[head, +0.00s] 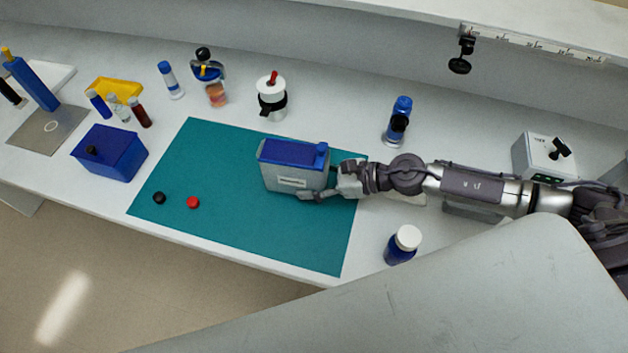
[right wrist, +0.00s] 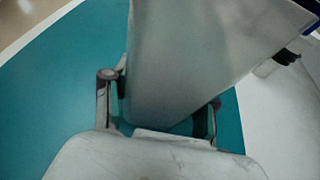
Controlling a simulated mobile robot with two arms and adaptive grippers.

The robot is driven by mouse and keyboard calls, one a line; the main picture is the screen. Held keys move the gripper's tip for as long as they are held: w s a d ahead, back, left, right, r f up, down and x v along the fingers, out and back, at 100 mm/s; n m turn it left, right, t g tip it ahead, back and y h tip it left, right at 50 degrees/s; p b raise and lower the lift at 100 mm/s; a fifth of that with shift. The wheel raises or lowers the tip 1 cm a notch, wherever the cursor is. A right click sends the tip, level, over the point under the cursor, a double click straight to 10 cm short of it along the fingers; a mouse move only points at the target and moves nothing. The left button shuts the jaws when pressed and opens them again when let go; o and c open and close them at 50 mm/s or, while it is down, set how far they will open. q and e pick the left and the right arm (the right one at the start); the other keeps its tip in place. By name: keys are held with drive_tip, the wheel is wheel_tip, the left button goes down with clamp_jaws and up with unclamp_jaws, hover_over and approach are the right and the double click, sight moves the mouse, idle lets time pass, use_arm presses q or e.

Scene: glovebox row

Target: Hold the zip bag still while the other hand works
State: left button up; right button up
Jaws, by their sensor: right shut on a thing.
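The zip bag (head: 290,178) is a grey-white upright pouch with a blue top band and a blue knob at its right end. It stands on the teal mat (head: 230,225), right of the mat's middle. My right gripper (head: 326,187) comes in from the right and is shut on the bag's right end. In the right wrist view the bag (right wrist: 190,60) rises between the two fingers (right wrist: 160,112). The bag's lower right part is partly hidden by the gripper. My left gripper is not in view.
A black cap (head: 159,198) and a red cap (head: 193,202) lie on the mat's left. A blue box (head: 110,153) stands to the left. A white-lidded blue jar (head: 402,245) stands near the front edge. Several bottles and jars line the back.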

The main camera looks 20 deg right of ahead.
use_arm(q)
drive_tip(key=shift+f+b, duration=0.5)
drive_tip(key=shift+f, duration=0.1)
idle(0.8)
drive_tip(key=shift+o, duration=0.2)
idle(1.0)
